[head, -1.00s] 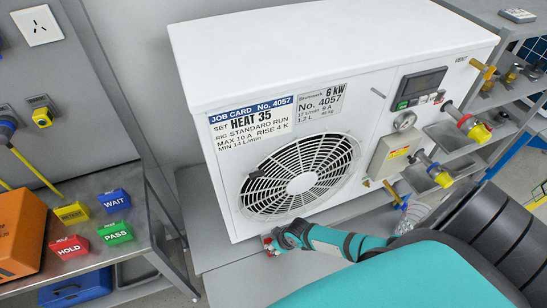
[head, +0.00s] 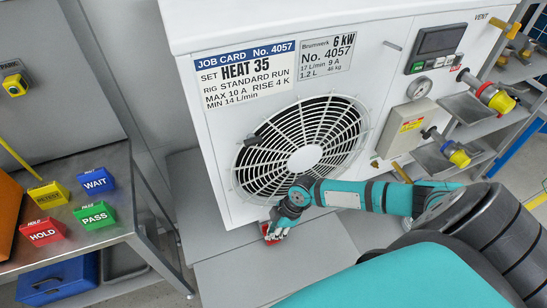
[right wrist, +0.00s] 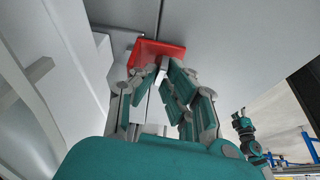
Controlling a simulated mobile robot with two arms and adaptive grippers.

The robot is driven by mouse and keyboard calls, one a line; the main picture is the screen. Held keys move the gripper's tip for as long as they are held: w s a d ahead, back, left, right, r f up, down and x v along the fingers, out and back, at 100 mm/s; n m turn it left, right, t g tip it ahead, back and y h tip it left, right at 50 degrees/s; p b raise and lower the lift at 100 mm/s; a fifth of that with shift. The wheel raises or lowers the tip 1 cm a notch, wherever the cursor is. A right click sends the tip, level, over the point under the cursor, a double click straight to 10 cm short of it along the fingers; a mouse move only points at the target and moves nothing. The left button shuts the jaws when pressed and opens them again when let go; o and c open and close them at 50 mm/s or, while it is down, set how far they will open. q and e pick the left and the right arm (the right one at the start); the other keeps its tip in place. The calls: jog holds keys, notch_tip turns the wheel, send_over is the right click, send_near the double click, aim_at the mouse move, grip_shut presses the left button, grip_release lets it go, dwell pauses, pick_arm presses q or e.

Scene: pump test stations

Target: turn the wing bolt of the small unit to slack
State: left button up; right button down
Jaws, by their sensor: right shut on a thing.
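The small unit (head: 215,150) is a white box with a round fan grille and a job card, on a grey bench. A red piece (head: 268,232) sits low at its front left corner; it appears as a red plate in the right wrist view (right wrist: 150,50). My right gripper (head: 274,234) is at this red piece. In the right wrist view its fingers (right wrist: 163,72) close on a small pale part in front of the plate, seemingly the wing bolt, mostly hidden by the fingers. A small teal and black arm part shows far right there; its jaws are unclear.
A side table at left carries the yellow block (head: 48,194), blue WAIT block (head: 96,183), red HOLD block (head: 43,231) and green PASS block (head: 95,216). Yellow-ended hose fittings (head: 498,100) stick out at the unit's right. Grey bench surface lies bare below the unit.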

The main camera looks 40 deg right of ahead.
jog(key=shift+f+n+b, duration=0.1)
jog(key=shift+n+b, duration=0.2)
jog(key=shift+n, duration=0.1)
jog(key=c, duration=1.4)
grip_release()
jog(key=shift+c, duration=0.2)
jog(key=shift+r, duration=0.2)
jog(key=v, duration=1.1)
jog(key=shift+d+r, duration=0.2)
jog(key=shift+r, duration=0.1)
